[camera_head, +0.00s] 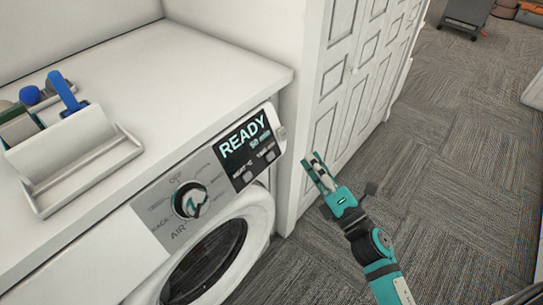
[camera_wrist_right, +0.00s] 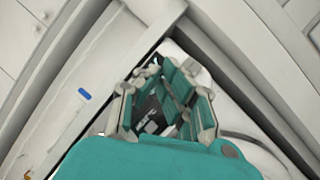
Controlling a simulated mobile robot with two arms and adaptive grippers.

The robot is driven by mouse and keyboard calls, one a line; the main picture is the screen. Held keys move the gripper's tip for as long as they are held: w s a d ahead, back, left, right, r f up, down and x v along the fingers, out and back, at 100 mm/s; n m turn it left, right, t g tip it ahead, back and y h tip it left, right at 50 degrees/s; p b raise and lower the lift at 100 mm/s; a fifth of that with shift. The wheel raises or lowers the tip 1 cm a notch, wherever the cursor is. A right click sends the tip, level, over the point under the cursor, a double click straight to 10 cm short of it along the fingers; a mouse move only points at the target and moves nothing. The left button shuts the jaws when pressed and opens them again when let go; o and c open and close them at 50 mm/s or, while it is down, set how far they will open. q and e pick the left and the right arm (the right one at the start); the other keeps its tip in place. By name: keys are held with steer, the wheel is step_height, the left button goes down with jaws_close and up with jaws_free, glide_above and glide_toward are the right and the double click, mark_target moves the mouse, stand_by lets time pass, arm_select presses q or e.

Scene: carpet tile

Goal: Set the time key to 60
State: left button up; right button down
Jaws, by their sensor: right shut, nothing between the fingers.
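The machine's dark display panel (camera_head: 250,148) reads READY, with smaller blue text below it that is too small to read surely. Small keys (camera_head: 268,154) sit under that text; I cannot tell which is the time key. My right gripper (camera_head: 316,172) is in front of the machine, to the right of the panel and apart from it. It is shut and empty. In the right wrist view the gripper (camera_wrist_right: 160,68) points toward the panel, and part of the dark panel with light keys (camera_wrist_right: 151,127) shows between its finger links. My left gripper is not in view.
A round dial (camera_head: 190,200) is left of the panel, above the round door (camera_head: 205,262). A white holder (camera_head: 75,150) with blue-handled items stands on top. A white panelled door (camera_head: 345,85) is close behind my right gripper. Carpet floor (camera_head: 470,150) is open at right.

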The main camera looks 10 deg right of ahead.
mark_target(270, 157)
steer(key=w+a+f+b, duration=0.3)
steer(key=w+a+f, duration=0.1)
steer(key=w, duration=0.2)
steer(key=shift+a, duration=0.35)
stand_by(1.3)
steer(key=shift+w+a+f+b, duration=0.15)
steer(key=shift+w+a+b, duration=0.15)
steer(key=shift+b, duration=0.1)
steer(key=shift+w+a+f, duration=0.15)
steer(key=shift+w, duration=0.1)
stand_by(0.6)
steer(key=shift+s, duration=0.15)
steer(key=shift+s+d+r, duration=0.35)
steer(key=shift+s+d, duration=0.05)
steer(key=shift+d, duration=0.05)
stand_by(0.4)
